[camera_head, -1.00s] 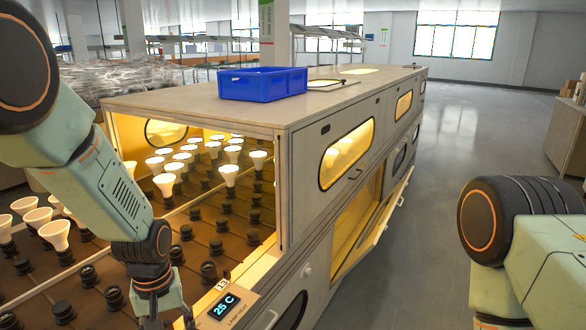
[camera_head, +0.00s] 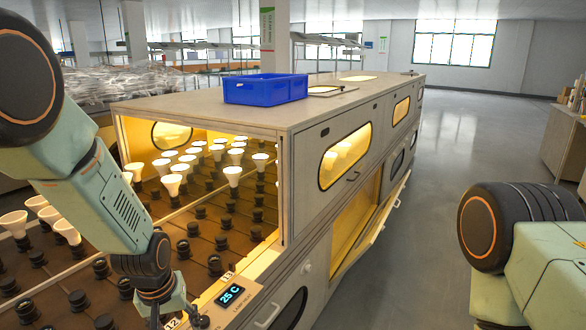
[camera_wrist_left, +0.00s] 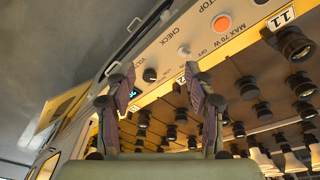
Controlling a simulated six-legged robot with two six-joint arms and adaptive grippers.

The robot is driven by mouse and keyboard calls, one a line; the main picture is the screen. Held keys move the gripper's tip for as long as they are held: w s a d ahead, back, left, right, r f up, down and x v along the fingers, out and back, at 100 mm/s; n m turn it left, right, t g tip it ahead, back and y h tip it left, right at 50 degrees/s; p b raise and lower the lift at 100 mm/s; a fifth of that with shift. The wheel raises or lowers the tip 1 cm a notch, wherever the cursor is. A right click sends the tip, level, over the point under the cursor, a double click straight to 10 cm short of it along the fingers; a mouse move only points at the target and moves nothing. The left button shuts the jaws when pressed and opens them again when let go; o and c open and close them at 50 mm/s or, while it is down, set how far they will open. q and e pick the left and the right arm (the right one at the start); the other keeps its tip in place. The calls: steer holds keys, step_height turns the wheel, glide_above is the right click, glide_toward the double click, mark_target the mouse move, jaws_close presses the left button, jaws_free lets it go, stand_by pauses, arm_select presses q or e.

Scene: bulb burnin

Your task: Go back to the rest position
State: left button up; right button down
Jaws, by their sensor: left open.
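My left gripper (camera_wrist_left: 158,78) is open and empty in the left wrist view. Its two fingers stand apart in front of the burn-in rack's front panel (camera_wrist_left: 180,48), with black sockets beyond. In the head view my left arm comes down from the upper left, and its gripper is at the bottom edge, close to the rack's front panel (camera_head: 232,308). The fingertips there are partly cut off. My right arm shows only as a link at the lower right; its gripper is out of view.
Lit bulbs (camera_head: 232,173) stand in some sockets; the front sockets (camera_head: 125,284) are empty. A blue crate (camera_head: 265,88) sits on the cabinet top (camera_head: 200,107). A lower side door (camera_head: 392,208) hangs open. The floor (camera_head: 440,150) to the right is clear.

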arm_select(q)
steer(key=s+f+m+b, duration=0.1)
steer(key=s+f, duration=0.5)
steer(key=s, duration=0.4)
steer(key=s+f+m+g+b, duration=0.1)
steer(key=s+f, duration=0.5)
steer(key=s, duration=0.5)
steer(key=s+f+g+b, duration=0.1)
steer(key=s+f, duration=0.5)
steer(key=s, duration=0.5)
steer(key=shift+d+f+m, duration=0.2)
steer(key=shift+d+m, duration=0.05)
steer(key=shift+m, duration=0.15)
steer(key=shift+s+d, duration=0.1)
